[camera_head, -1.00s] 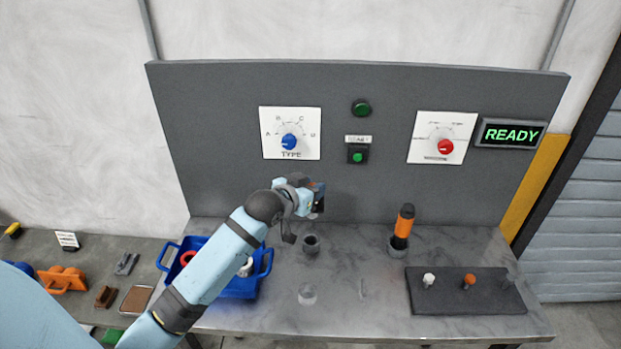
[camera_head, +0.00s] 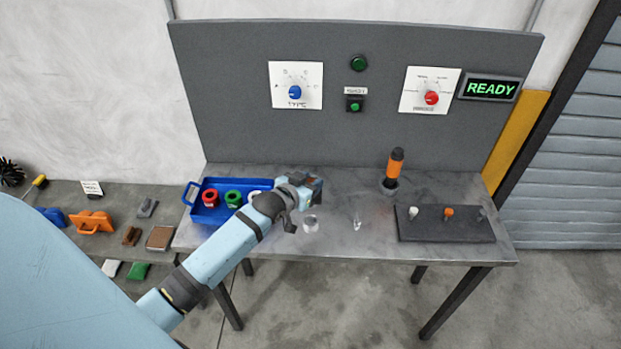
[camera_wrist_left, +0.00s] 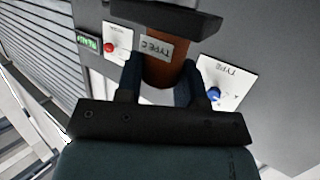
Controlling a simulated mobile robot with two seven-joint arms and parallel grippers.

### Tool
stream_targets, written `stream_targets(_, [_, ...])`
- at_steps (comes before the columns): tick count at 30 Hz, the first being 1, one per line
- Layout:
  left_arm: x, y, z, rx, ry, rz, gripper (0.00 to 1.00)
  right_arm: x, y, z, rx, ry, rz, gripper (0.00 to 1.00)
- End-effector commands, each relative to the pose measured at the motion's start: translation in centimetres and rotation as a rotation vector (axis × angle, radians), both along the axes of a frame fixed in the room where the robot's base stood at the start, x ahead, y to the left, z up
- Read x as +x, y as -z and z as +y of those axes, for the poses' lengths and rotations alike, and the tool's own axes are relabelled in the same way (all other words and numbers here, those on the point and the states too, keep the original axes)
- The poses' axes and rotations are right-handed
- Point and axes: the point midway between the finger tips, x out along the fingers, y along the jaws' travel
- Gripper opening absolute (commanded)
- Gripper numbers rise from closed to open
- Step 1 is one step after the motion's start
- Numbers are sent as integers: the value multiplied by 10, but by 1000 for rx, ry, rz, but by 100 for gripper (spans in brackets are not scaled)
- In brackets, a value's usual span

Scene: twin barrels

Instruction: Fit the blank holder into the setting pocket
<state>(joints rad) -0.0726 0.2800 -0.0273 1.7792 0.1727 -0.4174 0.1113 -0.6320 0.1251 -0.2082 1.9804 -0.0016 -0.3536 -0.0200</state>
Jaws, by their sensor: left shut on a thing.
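My left gripper (camera_head: 312,190) is shut on a brown-orange piece with a dark end and a "TYPE C" label, which I take to be the blank holder (camera_wrist_left: 160,70). In the head view the gripper is over the table's middle. The piece is mostly hidden there; the wrist view shows it between both fingers. I cannot tell whether it touches anything. No setting pocket is clearly identifiable; a dark round socket seen earlier is now behind my gripper. An orange-and-black tool (camera_head: 396,165) stands in a grey ring to the right. My right gripper is not in view.
A blue tray (camera_head: 187,193) with red, green and white spools is left of my gripper. A dark rack (camera_head: 445,231) with small pegs lies right. A clear disc (camera_head: 311,224) is in front. The grey panel (camera_head: 220,100) stands behind, with dials and a READY display (camera_head: 490,88).

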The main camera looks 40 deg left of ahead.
Motion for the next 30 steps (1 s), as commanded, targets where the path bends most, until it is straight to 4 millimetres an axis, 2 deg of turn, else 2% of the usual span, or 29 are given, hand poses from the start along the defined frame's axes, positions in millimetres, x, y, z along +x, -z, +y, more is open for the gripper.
stream_targets(11, [0,-4,0,1,0,0,0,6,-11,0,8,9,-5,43])
stream_targets(12, [0,2,0,1,0,-1,0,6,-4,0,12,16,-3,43])
stream_targets(23, [0,33,0,0,0,0,0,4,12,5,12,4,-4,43])
stream_targets(30, [0,53,0,1,0,-1,0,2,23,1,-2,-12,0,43])
